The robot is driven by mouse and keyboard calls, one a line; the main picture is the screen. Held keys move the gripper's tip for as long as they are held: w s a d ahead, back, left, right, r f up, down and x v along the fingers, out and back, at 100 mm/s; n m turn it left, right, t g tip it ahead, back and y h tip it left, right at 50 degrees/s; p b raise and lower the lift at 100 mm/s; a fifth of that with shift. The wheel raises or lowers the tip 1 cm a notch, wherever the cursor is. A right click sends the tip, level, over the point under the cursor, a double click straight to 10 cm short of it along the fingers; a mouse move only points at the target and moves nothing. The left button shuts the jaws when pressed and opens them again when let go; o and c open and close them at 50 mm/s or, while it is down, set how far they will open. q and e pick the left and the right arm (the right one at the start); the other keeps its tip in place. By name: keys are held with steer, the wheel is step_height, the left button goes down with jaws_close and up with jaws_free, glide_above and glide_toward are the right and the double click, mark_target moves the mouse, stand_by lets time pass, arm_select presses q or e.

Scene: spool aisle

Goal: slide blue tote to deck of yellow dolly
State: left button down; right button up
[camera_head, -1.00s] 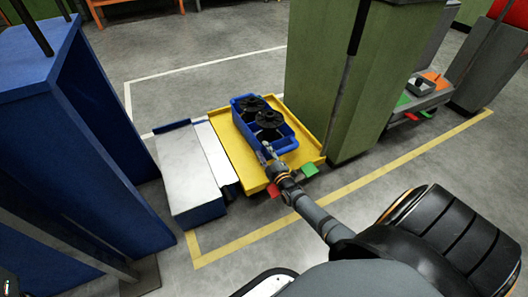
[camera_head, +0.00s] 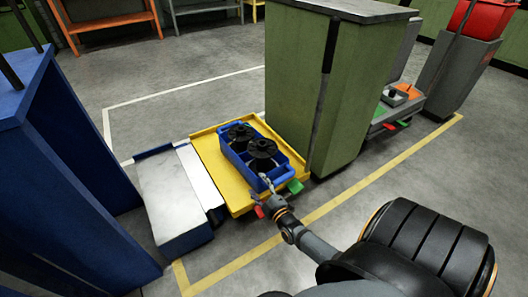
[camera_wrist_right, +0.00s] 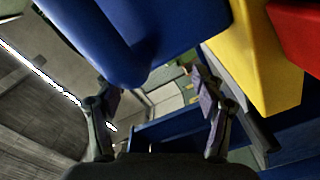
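The blue tote (camera_head: 234,163) stands upright on the deck of the yellow dolly (camera_head: 212,167), towards its right side, with two black spools inside. Bare yellow deck shows to its left. My right gripper (camera_head: 267,184) is at the tote's near end, close to its rim. In the right wrist view its fingers (camera_wrist_right: 156,95) are spread apart, with the tote's blue body (camera_wrist_right: 140,35) just above and beyond the fingertips. I cannot tell whether they touch it. A yellow part of the dolly (camera_wrist_right: 262,55) shows at the right there. My left gripper is not in view.
A low blue unit with a pale top (camera_head: 172,195) adjoins the dolly's left side. A tall green cabinet (camera_head: 300,95) stands close on the right. Red (camera_head: 259,211) and green (camera_head: 295,187) tabs are at the dolly's near edge. A blue rack (camera_head: 60,170) stands at left.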

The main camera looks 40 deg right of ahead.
steer(key=s, duration=0.5)
steer(key=shift+a+f, duration=0.25)
steer(key=shift+a, duration=0.05)
steer(key=shift+r, duration=0.1)
steer(key=shift+c, duration=0.4)
